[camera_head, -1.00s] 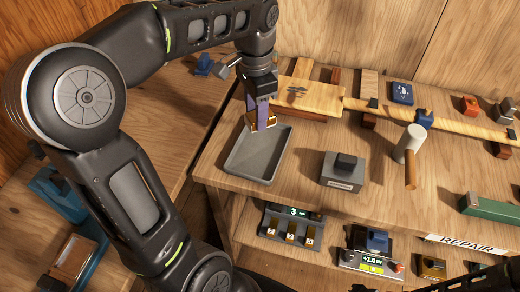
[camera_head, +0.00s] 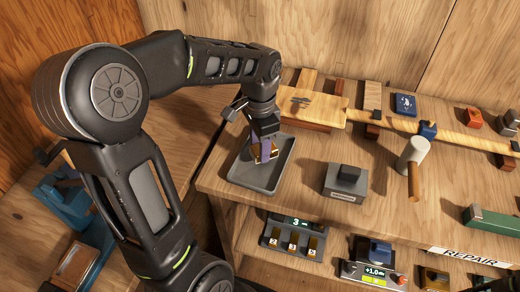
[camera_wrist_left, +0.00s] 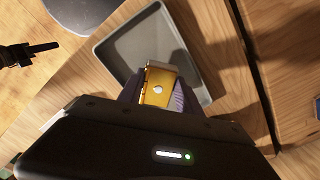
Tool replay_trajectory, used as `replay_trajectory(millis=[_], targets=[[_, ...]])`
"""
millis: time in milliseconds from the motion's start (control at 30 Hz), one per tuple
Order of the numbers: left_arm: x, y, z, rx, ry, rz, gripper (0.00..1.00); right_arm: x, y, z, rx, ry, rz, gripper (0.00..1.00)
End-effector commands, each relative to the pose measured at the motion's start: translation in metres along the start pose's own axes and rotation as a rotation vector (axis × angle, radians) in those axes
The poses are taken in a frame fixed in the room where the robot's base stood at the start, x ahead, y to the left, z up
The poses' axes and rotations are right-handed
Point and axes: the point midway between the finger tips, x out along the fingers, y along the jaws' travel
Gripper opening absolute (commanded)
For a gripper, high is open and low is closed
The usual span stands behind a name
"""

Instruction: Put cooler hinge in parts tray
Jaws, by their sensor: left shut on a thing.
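The cooler hinge (camera_head: 268,153) is a small brass-coloured plate. My left gripper (camera_head: 264,148) is shut on it, with purple fingers on either side. The hinge also shows in the left wrist view (camera_wrist_left: 158,88), a gold plate with a pale round spot and a silvery upper edge. The parts tray (camera_head: 254,182) is a shallow grey rectangular tray on the bench. In the head view the gripper and hinge are over the tray's inside. I cannot tell whether the hinge touches the tray floor. My right gripper is not identifiable in these views.
A grey box with a black top (camera_head: 345,182) stands right of the tray. A mallet (camera_head: 412,160) lies farther right. A wooden board (camera_head: 312,110) lies behind the tray. A shelf below holds a unit with several numbered slots (camera_head: 292,240). Bench between tray and box is clear.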

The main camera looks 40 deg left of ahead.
Motion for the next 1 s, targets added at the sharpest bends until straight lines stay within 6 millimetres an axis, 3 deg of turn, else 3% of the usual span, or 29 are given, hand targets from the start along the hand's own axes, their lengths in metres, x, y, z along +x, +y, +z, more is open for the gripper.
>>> replay_trajectory(millis=[133,533,567,800,1000], targets=[[0.018,0.0,0.0,0.001,-0.002,0.0,0.0,-0.001,0.0,0.0,0.0,0.0,0.0,0.0],[0.024,0.0,0.0,0.0,0.0,0.0,0.0,0.003,0.001,0.0,0.0,0.0,0.0,0.0],[0.023,0.0,0.0,0.0,0.0,0.0,0.43,0.002,0.001,0.0,0.0,0.0,0.0,0.0],[0.022,0.0,0.0,0.0,0.0,0.0,0.62,0.001,0.001,0.0,0.0,0.0,0.0,0.0],[0.022,0.0,0.0,0.0,0.0,0.0,0.63,0.001,0.001,0.0,0.0,0.0,0.0,0.0]])
